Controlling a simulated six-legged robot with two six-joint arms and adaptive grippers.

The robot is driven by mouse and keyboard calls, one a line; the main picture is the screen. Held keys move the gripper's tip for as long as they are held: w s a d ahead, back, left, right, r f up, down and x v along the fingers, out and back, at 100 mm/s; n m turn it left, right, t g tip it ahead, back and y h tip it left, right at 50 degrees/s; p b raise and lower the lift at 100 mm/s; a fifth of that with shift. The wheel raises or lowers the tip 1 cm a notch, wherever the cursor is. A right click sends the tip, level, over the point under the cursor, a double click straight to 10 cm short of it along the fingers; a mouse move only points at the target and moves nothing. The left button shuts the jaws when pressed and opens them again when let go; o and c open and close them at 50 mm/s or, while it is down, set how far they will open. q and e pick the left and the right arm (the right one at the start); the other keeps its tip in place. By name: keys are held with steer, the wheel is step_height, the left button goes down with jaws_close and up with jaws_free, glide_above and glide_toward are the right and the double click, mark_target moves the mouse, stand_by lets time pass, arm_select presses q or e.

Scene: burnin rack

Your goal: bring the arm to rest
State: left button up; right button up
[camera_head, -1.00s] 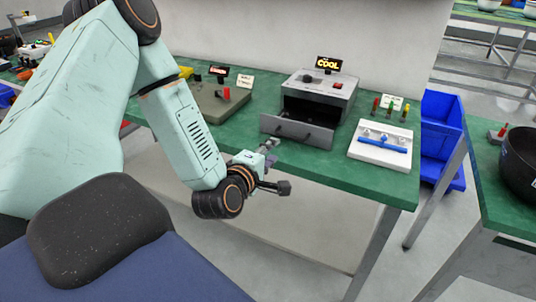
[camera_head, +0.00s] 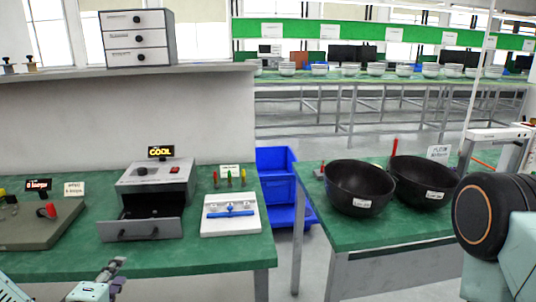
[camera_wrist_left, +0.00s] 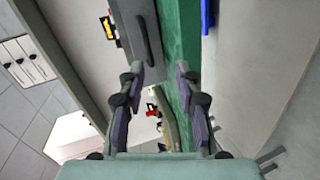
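My left gripper (camera_head: 110,272) shows at the lower left of the head view, in front of the green bench edge and below the open drawer. In the left wrist view its two fingers (camera_wrist_left: 158,72) stand apart with nothing held between them. The grey oven-like box (camera_head: 160,182) stands on the bench with its front drawer (camera_head: 140,229) pulled out. A lit sign reading COOL (camera_head: 160,152) is on top. Part of my right arm shows at the right edge of the head view; its gripper is out of view.
A white tray (camera_head: 231,226) with a blue bar lies right of the box. An olive board (camera_head: 30,232) lies left. Blue bins (camera_head: 277,160) stand in the gap between benches. Two black bowls (camera_head: 360,177) sit on the right bench. A drawer cabinet (camera_head: 138,38) stands on the shelf.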

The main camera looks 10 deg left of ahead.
arm_select(q)
steer(key=s+d+f+m+g+h, duration=0.2)
steer(key=s+d+f+m+g, duration=0.2)
steer(key=s+f+m, duration=0.15)
steer(key=s+d+f+m+g+h, duration=0.2)
steer(key=s+d+f+m+g, duration=0.1)
steer(key=s+d+f+m, duration=0.25)
steer(key=s+d+f+m+g, duration=0.2)
steer(key=s+f, duration=0.3)
steer(key=s, duration=0.4)
steer(key=s+d+f+m+g+y, duration=0.1)
steer(key=s+f+m+g, duration=0.3)
steer(key=s, duration=0.4)
steer(key=shift+s+d+f+m+g, duration=0.4)
steer(key=shift+d+m+g, duration=0.05)
steer(key=shift+m+g, duration=0.25)
steer(key=shift+s+a, duration=0.1)
